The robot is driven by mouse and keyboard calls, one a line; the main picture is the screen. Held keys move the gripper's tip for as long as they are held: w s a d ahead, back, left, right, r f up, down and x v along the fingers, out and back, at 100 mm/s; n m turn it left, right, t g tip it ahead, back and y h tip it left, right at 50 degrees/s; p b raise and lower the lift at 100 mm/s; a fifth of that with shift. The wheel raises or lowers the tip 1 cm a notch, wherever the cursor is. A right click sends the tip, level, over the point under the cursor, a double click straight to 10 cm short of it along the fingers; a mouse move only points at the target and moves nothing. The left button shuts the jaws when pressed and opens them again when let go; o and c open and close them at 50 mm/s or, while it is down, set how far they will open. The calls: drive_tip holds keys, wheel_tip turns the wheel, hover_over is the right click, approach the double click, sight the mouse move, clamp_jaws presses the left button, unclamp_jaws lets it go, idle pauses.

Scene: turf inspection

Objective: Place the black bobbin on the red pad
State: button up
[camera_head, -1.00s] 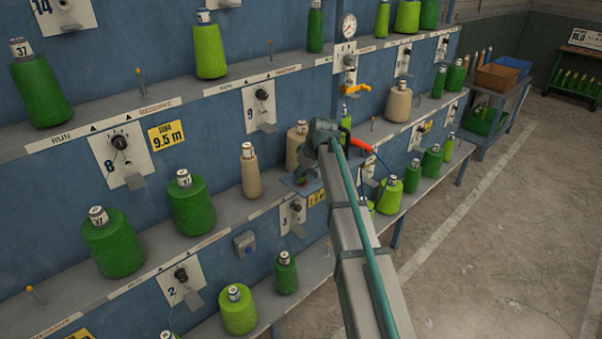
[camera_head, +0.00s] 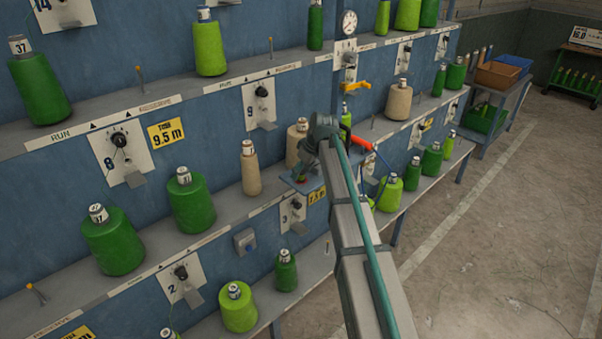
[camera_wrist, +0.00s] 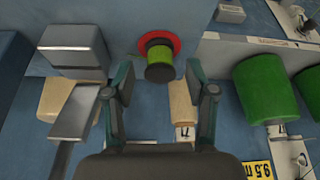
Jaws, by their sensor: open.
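The black bobbin (camera_wrist: 160,72) has black ends and green yarn between them. In the wrist view it stands on the round red pad (camera_wrist: 174,44), whose red rim shows around its base. My gripper (camera_wrist: 161,84) is open, with one finger to each side of the bobbin's near end and visible gaps between. No contact with the fingers shows. In the head view my gripper (camera_head: 305,166) is over the small blue-grey plate (camera_head: 312,186) on the rack. The bobbin and pad are mostly hidden there, with only a bit of red and green showing.
Beige cones (camera_head: 250,170) stand close to the left and behind my gripper. Green cones (camera_head: 190,203) line the shelves. An orange-red handle (camera_head: 361,143) with a blue hose is right of my wrist. The aisle floor (camera_head: 490,240) at the right is open.

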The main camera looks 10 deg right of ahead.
drive_tip(key=b+v, duration=0.2)
drive_tip(key=v, duration=0.9)
drive_tip(key=shift+b, duration=0.4)
